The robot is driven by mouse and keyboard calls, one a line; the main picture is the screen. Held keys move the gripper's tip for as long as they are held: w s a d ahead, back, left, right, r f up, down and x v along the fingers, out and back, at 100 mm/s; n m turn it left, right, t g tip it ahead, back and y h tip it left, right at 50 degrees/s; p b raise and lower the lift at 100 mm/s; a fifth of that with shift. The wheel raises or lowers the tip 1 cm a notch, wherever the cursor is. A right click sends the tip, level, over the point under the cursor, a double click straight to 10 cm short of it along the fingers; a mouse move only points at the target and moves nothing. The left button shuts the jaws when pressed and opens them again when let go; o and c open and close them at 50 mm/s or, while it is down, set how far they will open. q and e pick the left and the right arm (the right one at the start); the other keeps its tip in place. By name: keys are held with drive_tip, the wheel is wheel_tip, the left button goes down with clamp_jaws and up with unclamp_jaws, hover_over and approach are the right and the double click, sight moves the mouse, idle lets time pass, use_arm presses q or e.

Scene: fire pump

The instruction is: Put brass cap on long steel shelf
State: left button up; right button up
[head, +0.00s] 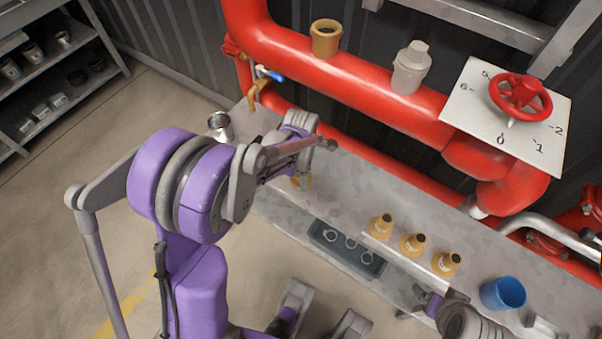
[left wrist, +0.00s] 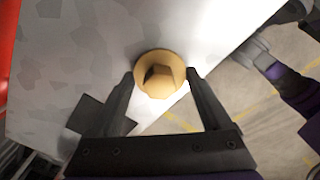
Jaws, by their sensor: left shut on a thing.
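My left gripper (left wrist: 160,80) is shut on a brass cap (left wrist: 158,74) with a hexagonal top and a round flange. The cap is between the two dark fingertips, over or on the grey steel surface near its edge; I cannot tell whether it touches. In the head view the brass cap (head: 302,182) shows partly, below my left wrist, which hides most of the gripper. The long steel shelf (head: 345,190) is a mottled grey strip running along the red pipe. My right gripper (head: 432,302) is at the shelf's front edge, partly seen; its fingers are unclear.
Several brass nozzle-like pieces (head: 413,245) stand on the shelf, beside a dark tray (head: 345,248) with rings. A blue cup (head: 503,294) is at right, and a metal cup (head: 220,126) at the far left end. The red pipe (head: 350,75) runs behind. The shelf's middle has bare room.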

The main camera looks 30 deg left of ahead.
use_arm(q)
drive_tip(key=shift+f, duration=0.2)
drive_tip(key=o, duration=1.4)
drive_tip(key=shift+r, duration=0.1)
drive_tip(key=shift+c, duration=0.2)
drive_tip(key=shift+r, duration=0.15)
wheel_tip(320, 180, up, 12)
drive_tip(key=p, duration=0.3)
drive_tip(key=s+d+m+t, duration=0.2)
drive_tip(key=s+m, duration=0.6)
drive_tip(key=m, duration=0.5)
drive_tip(key=s+d+r+m+t, duration=0.1)
drive_tip(key=s+d+m, duration=0.3)
drive_tip(key=s+m, duration=0.5)
drive_tip(key=shift+s+d+r+m+t, duration=0.35)
drive_tip(key=shift+m+t, duration=0.55)
drive_tip(key=shift+m, duration=1.1)
drive_tip(key=shift+w+f, duration=0.1)
drive_tip(key=shift+f, duration=0.05)
